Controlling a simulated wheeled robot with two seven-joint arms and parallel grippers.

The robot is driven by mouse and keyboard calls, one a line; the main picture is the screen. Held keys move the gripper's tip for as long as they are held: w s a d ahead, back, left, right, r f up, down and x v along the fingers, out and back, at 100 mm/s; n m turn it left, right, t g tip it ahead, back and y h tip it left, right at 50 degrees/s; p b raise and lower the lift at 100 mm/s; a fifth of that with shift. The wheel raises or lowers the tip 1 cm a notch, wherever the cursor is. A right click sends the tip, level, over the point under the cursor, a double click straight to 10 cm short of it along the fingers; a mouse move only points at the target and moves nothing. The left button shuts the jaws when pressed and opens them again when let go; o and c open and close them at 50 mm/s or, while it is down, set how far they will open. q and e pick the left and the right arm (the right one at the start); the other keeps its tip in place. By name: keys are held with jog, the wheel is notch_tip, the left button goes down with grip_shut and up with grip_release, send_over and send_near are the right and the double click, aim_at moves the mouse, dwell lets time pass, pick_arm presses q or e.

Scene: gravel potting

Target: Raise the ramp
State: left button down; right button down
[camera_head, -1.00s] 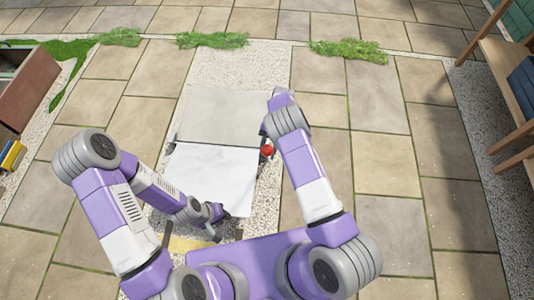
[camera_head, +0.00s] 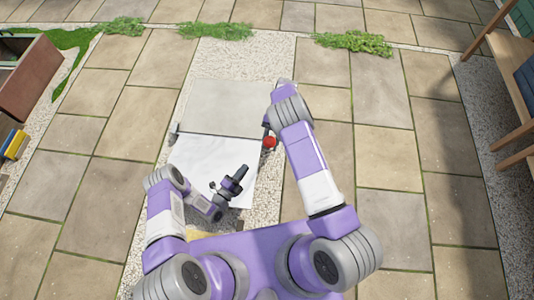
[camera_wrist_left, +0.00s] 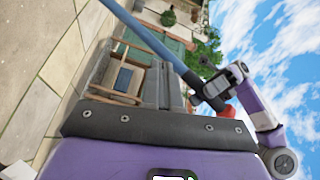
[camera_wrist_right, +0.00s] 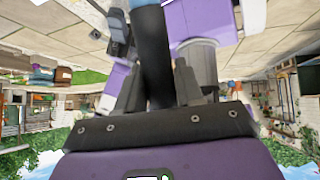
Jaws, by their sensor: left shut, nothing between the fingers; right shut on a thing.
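A flat pale panel lies ahead of me in the head view, with a grey far part (camera_head: 228,108) and a white near part (camera_head: 205,155) meeting at a dark crosswise seam. I cannot tell which part is the ramp. My right gripper (camera_wrist_right: 160,85) is shut on a dark blue-grey bar (camera_wrist_right: 154,45). In the head view my right arm hides most of that grip, by the panel's right edge. A red knob (camera_head: 269,142) sits just beside it. My left gripper (camera_head: 242,171) is shut and empty above the white part. The bar (camera_wrist_left: 150,40) also crosses the left wrist view.
Gravel (camera_head: 275,170) borders the panel and paving (camera_head: 390,160) spreads around it. A wooden bench (camera_head: 505,80) stands at the right. A brown planter (camera_head: 25,75) and a yellow-and-blue object (camera_head: 14,145) are at the left. Grass tufts (camera_head: 350,43) line the far edge.

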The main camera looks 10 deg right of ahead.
pick_arm(q)
jog(key=s+d+r+m+h, duration=0.1)
jog(key=s+d+m+h, duration=0.2)
jog(key=s+m+h, duration=0.4)
pick_arm(e)
jog(key=shift+a+r, duration=0.1)
jog(key=shift+r, duration=0.05)
pick_arm(q)
jog(key=w+d+r+m+y, duration=0.1)
jog(key=w+d+r, duration=0.5)
jog(key=w, duration=0.3)
jog(key=shift+w+d, duration=0.15)
jog(key=shift+d, duration=0.65)
jog(key=shift+r, duration=0.1)
